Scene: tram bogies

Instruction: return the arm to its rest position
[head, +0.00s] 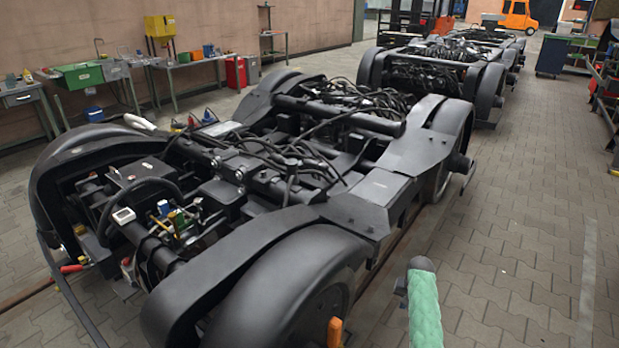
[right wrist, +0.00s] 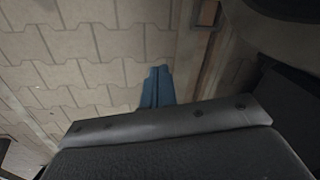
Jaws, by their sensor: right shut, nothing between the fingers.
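My right gripper (right wrist: 156,85) shows in the right wrist view as blue fingers close together, with nothing between them. They stand past the grey edge of a dark body that fills the lower part of that view, over grey paving. In the head view a green-sleeved part with a dark rounded end, which looks like part of my arm, rises at the bottom right of centre, right of the near bogie (head: 376,190) and apart from it in the picture. I cannot make out the fingers there. My left gripper is not in view.
A small orange piece (head: 335,332) shows at the bottom edge by the near wheel; I cannot tell what it is. A second bogie (head: 425,75) stands behind. Workbenches (head: 85,78) line the left wall. The paved floor (head: 530,230) at the right is clear.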

